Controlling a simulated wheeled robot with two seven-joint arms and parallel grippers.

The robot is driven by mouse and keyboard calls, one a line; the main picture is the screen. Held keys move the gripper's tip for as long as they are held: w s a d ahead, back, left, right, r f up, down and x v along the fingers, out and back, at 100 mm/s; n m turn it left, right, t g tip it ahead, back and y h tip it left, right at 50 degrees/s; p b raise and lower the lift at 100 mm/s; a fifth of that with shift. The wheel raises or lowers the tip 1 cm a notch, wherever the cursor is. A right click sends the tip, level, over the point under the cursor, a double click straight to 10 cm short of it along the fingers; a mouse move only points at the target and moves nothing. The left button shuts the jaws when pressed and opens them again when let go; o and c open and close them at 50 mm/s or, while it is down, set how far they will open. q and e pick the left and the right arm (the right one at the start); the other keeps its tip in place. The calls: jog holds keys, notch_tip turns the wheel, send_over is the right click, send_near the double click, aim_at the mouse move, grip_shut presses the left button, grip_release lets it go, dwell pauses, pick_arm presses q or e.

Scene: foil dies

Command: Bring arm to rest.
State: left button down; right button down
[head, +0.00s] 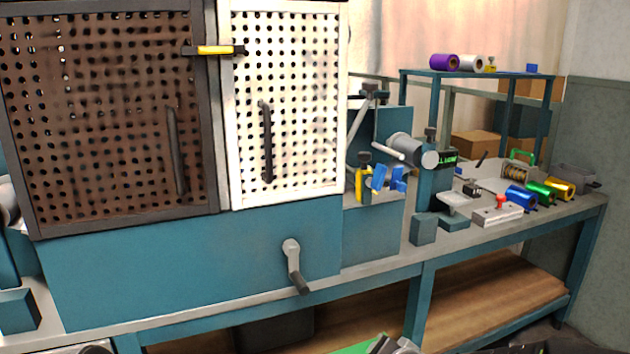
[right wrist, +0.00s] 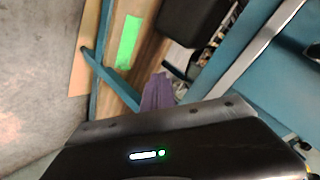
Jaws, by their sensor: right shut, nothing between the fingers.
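In the head view only dark and grey pieces of my arms show along the bottom edge, and neither gripper can be made out there. My left gripper is not in view.
A teal workbench (head: 590,212) spans the head view. A press with perforated doors (head: 110,110) and a crank handle (head: 293,262) stands on it. Coloured foil rolls (head: 520,196) lie at right. A green strip (right wrist: 128,42) lies over the shelf.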

jog(key=s+a+f+n+g, duration=0.2)
jog(key=s+f, duration=0.5)
jog(key=f, duration=0.2)
jog(key=s+a+f+n+g, duration=0.25)
jog(key=s+f, duration=0.35)
jog(key=f, duration=0.3)
jog(key=s+a+f+g+y, duration=0.1)
jog(key=s+f+g, duration=0.2)
jog(key=s+f, duration=0.5)
jog(key=s+a+f+g, duration=0.1)
jog(key=s+f+g, duration=0.2)
jog(key=s, duration=0.9)
notch_tip(320, 180, up, 23)
jog(key=p, duration=2.3)
jog(key=shift+s+a+n+y+p, duration=0.2)
jog(key=shift+s+n+y+p, duration=0.15)
jog(key=shift+s, duration=0.1)
jog(key=shift+f, duration=0.15)
